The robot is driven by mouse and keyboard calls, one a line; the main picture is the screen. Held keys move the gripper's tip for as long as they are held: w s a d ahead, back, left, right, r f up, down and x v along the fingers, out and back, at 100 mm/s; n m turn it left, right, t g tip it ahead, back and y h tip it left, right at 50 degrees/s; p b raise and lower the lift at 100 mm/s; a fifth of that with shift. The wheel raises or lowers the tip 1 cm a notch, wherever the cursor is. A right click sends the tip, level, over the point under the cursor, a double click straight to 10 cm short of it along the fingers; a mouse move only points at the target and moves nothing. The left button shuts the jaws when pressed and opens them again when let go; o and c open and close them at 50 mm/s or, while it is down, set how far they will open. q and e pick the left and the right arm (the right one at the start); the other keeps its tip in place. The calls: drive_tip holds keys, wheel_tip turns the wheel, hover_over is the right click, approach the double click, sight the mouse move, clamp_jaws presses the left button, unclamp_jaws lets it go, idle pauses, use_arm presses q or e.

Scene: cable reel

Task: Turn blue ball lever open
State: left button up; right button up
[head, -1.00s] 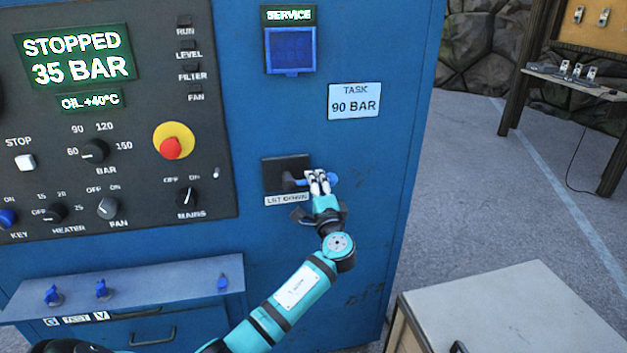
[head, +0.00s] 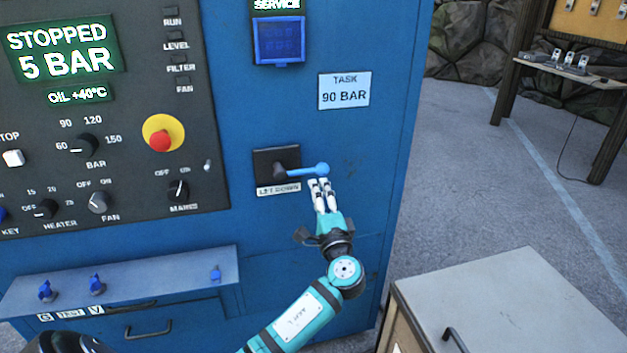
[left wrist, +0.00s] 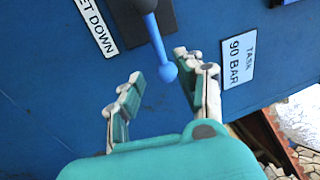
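The blue ball lever (head: 303,171) is on a black plate above the "LET DOWN" label (head: 278,189) on the blue cabinet. It points right, about level, with its ball at the right end. My left gripper (head: 321,184) is just below the ball in the head view. In the left wrist view its two fingers (left wrist: 160,85) are spread, with the blue ball (left wrist: 167,73) at the far end of the gap, closer to the right finger. Nothing appears clamped between them. My right gripper is not in view.
The display (head: 65,52) reads STOPPED 5 BAR. A task card (head: 344,90) reads 90 BAR. A red stop button (head: 160,140) and several knobs sit left of the lever. A shelf (head: 150,281) juts out below. A pale-topped cabinet (head: 500,310) stands at front right.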

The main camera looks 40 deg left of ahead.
use_arm(q)
drive_tip(key=shift+v, duration=2.1)
